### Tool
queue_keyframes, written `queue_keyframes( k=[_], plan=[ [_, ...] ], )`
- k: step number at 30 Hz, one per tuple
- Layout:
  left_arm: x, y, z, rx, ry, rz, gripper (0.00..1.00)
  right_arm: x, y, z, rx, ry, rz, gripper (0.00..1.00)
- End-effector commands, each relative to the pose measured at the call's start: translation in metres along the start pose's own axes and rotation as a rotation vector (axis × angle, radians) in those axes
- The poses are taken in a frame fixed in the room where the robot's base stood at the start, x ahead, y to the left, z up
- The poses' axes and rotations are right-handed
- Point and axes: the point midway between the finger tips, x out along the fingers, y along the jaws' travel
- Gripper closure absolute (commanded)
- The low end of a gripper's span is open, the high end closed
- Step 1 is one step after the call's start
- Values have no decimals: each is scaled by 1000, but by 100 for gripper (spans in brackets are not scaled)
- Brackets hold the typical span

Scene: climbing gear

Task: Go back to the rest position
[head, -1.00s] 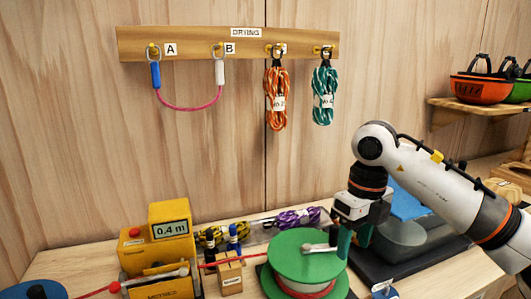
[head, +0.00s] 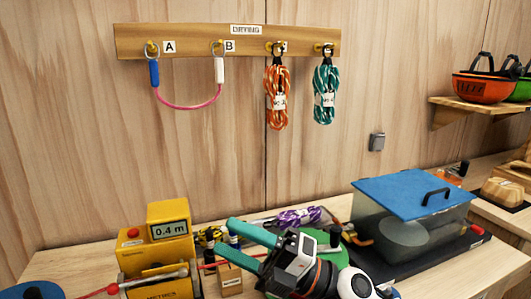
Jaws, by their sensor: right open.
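My right gripper (head: 229,237) is low at the bottom middle of the head view, its teal fingers spread apart and pointing left. Nothing shows between the fingers. It is in front of the green spool (head: 334,250) and hides most of it. The yellow meter box (head: 168,250), reading 0.4 m, stands left of the fingers. My left gripper is not in view.
A clear bin with a blue lid (head: 412,193) stands on a dark mat at the right. A small wooden block (head: 230,279) sits near the fingers. Orange (head: 277,95) and teal (head: 325,92) rope coils hang from the rack (head: 190,40). The wall between is clear.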

Motion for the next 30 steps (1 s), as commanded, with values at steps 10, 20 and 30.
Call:
queue_keyframes(
  k=[10,20,30],
  plan=[
    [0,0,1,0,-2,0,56,-185,63,-70,671,1147,-294,50],
    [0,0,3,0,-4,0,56,-343,172,43,1180,1899,-66,50],
    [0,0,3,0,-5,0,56,-396,198,156,1457,2227,197,50]
  ],
)
